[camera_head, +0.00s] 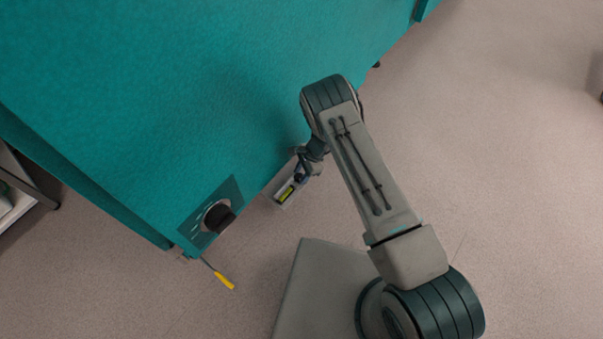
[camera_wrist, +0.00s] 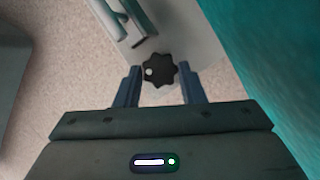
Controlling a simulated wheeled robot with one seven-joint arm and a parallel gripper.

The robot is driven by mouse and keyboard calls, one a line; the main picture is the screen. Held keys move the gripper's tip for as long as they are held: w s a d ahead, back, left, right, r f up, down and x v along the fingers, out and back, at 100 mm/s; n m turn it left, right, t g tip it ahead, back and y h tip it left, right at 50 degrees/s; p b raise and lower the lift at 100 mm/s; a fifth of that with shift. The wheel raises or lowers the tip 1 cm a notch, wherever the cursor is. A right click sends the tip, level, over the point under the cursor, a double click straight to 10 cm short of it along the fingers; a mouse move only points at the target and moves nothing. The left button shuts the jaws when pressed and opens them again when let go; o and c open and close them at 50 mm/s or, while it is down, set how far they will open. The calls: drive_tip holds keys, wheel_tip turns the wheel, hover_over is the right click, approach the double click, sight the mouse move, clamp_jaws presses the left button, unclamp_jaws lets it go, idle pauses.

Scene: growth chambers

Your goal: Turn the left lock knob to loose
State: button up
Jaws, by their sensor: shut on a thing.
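A black star-shaped knob (camera_wrist: 160,70) with a white dot on its face shows in the wrist view, on a pale grey plate (camera_wrist: 188,44). I take it to be the lock knob. My gripper (camera_wrist: 159,75) has one finger on each side of the knob and is shut on it. The white dot lies toward the left of the knob's face. In the head view my gripper (camera_head: 301,168) is at the lower edge of the teal cabinet, and it and the arm largely hide the knob. Whether the knob is tight or loose cannot be told.
The teal cabinet (camera_head: 150,90) fills the upper left. Its panel carries a large black dial (camera_head: 219,217). A yellow-handled tool (camera_head: 224,281) is near the cabinet's corner. A grey metal handle (camera_wrist: 118,22) is close beside the knob.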

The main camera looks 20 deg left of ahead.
drive_tip(key=shift+n+b, duration=0.3)
drive_tip(key=shift+n, duration=0.2)
drive_tip(key=o, duration=1)
drive_tip(key=shift+r, duration=0.1)
drive_tip(key=p+v, duration=0.4)
drive_tip(key=v, duration=0.9)
drive_tip(key=shift+w+r+p, duration=0.3)
drive_tip(key=shift+a, duration=0.2)
